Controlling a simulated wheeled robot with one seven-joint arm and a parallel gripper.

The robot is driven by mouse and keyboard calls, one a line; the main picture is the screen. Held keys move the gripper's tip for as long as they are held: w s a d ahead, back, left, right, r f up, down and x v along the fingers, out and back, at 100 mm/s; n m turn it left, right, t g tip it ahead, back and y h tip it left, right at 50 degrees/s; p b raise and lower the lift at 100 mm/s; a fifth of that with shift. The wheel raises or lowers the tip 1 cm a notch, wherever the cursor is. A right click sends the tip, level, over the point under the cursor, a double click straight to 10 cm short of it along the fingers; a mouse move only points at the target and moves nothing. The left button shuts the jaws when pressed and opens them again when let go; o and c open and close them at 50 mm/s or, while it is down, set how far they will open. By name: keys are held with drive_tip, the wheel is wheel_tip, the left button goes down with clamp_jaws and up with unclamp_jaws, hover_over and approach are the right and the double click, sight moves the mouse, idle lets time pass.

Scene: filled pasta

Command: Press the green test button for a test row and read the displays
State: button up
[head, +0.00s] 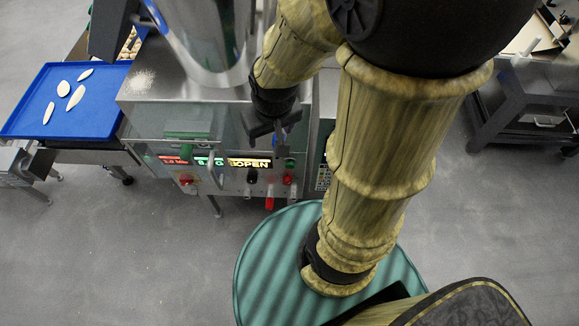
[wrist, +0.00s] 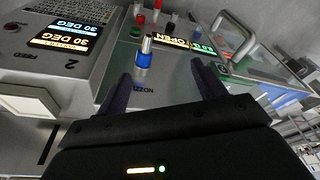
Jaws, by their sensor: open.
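The machine front in the head view carries a green button (head: 290,163) at the right end of its display row. A lit display (head: 249,162) reads OPEN. Left of it are a green display (head: 210,161), partly covered, and a red display (head: 175,159), hard to read. My gripper (head: 281,128) is just above and in front of this panel, open, with nothing seen between its fingers. In the wrist view, the fingers of my gripper (wrist: 161,70) stand apart, with a blue knob (wrist: 144,55) showing between them. The OPEN display (wrist: 170,40) shows beyond it. I cannot tell any contact with the button.
Red buttons (head: 186,180) and a black knob (head: 252,176) sit below the displays. A clear guard with a metal handle (wrist: 232,38) stands close to the right finger. A blue tray (head: 98,102) with pasta pieces is at the left. Two 30 DEG displays (wrist: 65,36) show on a neighbouring unit.

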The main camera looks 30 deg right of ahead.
clamp_jaws()
idle(1.5)
